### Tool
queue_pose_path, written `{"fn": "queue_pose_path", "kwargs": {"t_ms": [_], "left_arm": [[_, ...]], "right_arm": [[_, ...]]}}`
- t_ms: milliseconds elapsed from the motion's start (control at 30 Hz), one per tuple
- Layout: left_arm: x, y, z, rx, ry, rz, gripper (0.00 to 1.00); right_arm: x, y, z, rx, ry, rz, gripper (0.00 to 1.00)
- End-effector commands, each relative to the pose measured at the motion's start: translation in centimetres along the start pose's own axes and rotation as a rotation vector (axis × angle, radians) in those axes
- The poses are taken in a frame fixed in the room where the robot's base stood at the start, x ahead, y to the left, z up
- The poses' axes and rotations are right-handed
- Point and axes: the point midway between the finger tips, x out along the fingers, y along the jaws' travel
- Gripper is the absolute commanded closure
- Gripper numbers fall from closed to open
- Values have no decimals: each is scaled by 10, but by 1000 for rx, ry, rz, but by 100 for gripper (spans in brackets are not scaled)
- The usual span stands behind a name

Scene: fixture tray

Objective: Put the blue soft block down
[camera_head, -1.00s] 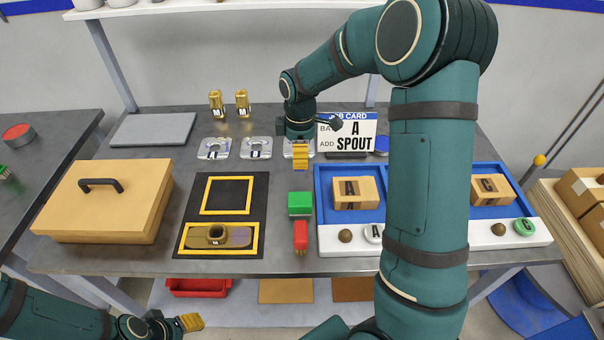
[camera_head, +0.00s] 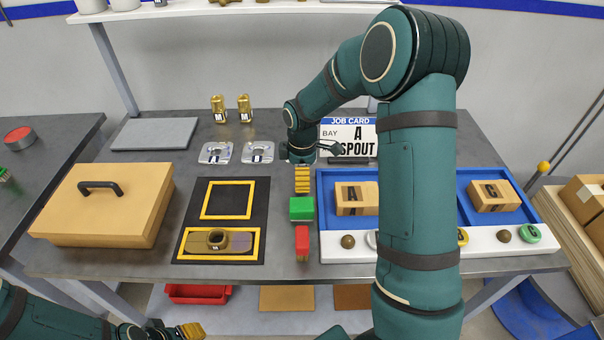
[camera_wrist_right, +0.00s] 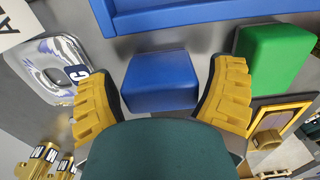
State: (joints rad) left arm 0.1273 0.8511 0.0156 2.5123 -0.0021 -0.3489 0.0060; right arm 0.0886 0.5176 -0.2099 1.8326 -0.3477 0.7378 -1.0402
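In the head view my right gripper (camera_head: 302,180) points down over the table just behind the green block (camera_head: 302,208). The blue block is hidden there behind the finger. I cannot tell whether its underside touches the table. My left gripper (camera_head: 190,330) is at the bottom left edge, away from the table objects; its opening is not clear.
A red block (camera_head: 302,243) lies in front of the green one. A blue tray (camera_head: 440,215) with wooden blocks stands close on the right. A black mat with yellow frames (camera_head: 258,215) lies on the left. A metal plate marked C (camera_wrist_right: 62,62) is behind the gripper.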

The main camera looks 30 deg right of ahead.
Motion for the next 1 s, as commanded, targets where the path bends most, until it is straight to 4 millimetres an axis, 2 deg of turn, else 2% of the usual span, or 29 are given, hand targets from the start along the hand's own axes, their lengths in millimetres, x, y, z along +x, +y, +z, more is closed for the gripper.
{"fn": "queue_pose_path", "kwargs": {"t_ms": [300, 433, 567, 800, 1000], "left_arm": [[-1, 0, 0, 0, 0, 0, 53], [-4, 1, -1, 0, 1, 0, 53], [-7, 3, -2, -1, 4, 0, 53], [-16, 6, -6, -4, 12, -1, 53], [-20, 7, -8, -5, 17, -2, 53]], "right_arm": [[-1, 0, 0, 0, 0, 0, 0], [-10, 1, 0, 0, 1, 3, 0], [-32, 1, -1, 0, 3, 5, 0], [-82, 1, 0, 0, 2, 4, 0], [-112, 0, -1, -1, 1, 2, 0]]}}
